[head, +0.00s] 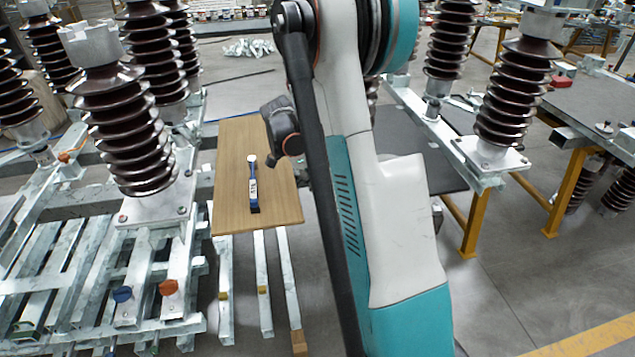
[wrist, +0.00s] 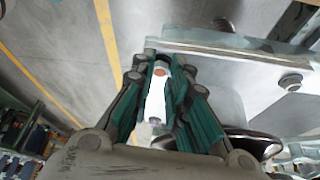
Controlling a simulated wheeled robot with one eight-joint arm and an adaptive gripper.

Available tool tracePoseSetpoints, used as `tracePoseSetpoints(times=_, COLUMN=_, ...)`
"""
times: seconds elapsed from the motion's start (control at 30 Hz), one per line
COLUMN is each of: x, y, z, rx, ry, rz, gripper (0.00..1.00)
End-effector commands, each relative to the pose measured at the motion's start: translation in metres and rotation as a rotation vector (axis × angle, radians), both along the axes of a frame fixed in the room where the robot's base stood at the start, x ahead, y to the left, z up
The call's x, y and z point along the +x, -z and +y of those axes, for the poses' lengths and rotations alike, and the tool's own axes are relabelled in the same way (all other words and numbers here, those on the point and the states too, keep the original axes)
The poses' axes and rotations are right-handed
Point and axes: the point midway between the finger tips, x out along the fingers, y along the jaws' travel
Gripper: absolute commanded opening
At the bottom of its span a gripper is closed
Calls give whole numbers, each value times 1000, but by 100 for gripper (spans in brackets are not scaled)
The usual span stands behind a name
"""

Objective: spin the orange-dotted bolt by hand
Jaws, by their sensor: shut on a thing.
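In the wrist view, my gripper (wrist: 161,68) has its two teal fingers closed around the orange-dotted bolt (wrist: 158,72). The orange dot shows between the fingertips, at the edge of a pale metal plate (wrist: 225,72). The fingers hide most of the bolt, so its seating cannot be told. In the head view, my arm covers the middle of the picture, and neither the gripper nor this bolt can be made out there.
Another bolt (wrist: 291,81) stands on the plate, right of my fingers. Brown ribbed insulators stand left (head: 118,130) and right (head: 515,90) of my arm. A blue-handled wrench (head: 253,190) lies on a wooden board (head: 280,205). Open floor (head: 520,290) lies at lower right.

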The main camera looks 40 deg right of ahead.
Motion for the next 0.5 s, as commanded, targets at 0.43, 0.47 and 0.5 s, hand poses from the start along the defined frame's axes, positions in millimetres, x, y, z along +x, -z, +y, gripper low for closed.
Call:
tracePoseSetpoints(times=0.43, x=2, y=0, z=-2, rx=1, ry=227, rz=-1, gripper=0)
tracePoseSetpoints(times=0.47, x=2, y=0, z=-2, rx=0, ry=234, rz=-1, gripper=0)
tracePoseSetpoints(times=0.5, x=2, y=0, z=-2, rx=0, ry=242, rz=-1, gripper=0)
